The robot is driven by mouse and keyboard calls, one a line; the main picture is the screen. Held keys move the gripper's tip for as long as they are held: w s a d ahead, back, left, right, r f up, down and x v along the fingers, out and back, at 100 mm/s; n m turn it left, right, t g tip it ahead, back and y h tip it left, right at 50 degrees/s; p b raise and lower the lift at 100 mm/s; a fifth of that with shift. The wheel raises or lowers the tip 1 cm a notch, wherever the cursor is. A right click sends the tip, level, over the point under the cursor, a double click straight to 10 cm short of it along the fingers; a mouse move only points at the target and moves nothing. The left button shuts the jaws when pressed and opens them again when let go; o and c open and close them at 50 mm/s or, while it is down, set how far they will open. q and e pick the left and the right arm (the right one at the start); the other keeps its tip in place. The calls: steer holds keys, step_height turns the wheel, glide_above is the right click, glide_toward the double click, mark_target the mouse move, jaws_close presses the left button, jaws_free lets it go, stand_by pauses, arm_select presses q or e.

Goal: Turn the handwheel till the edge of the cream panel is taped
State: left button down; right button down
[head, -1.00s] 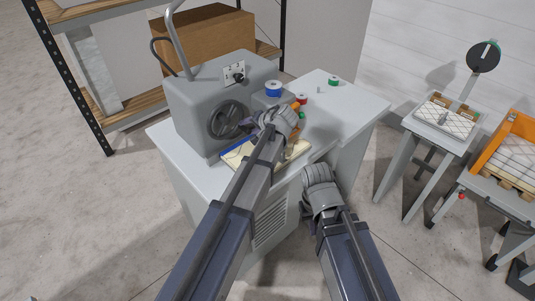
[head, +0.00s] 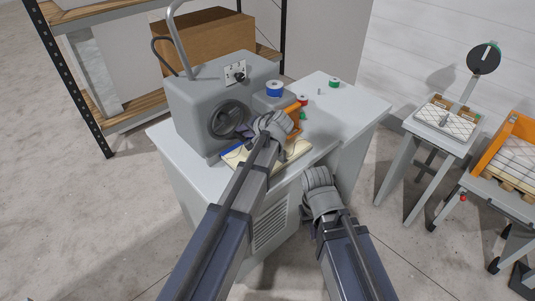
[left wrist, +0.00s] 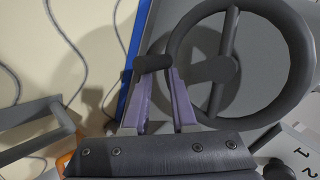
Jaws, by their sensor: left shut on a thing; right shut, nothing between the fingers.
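The dark handwheel (head: 228,119) is on the front of the grey machine (head: 215,85); it also fills the upper right of the left wrist view (left wrist: 297,62). My left gripper (left wrist: 160,75) is shut on the wheel's dark crank handle (left wrist: 152,63). The cream panel (head: 296,151) lies on the table beside the machine, partly hidden by my left arm. Its wavy grey lines show in the left wrist view (left wrist: 40,35). A blue strip (left wrist: 131,50) runs along its edge on the wheel side. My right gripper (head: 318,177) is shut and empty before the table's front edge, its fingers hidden.
A blue-and-white spool (head: 274,89), a red one (head: 302,99) and a green one (head: 334,83) are on the machine and table (head: 360,105). An orange part (head: 295,118) stands behind my left wrist. Two stands with quilted pieces (head: 447,117) are at the right.

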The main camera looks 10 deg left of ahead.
mark_target(241, 138)
arm_select(q)
steer(key=shift+f, duration=0.65)
steer(key=shift+w+a+f, duration=0.2)
steer(key=shift+f, duration=0.15)
steer(key=shift+w, duration=0.1)
steer(key=shift+s+d+r, duration=0.1)
steer(key=shift+s+r, duration=0.2)
steer(key=shift+s, duration=0.05)
steer(key=shift+s+a+f+b, duration=0.4)
steer(key=shift+a+b, duration=0.05)
steer(key=shift+s+a, duration=0.15)
steer(key=shift+s, duration=0.1)
arm_select(e)
steer(key=shift+w+f, duration=0.3)
steer(key=shift+f, duration=0.6)
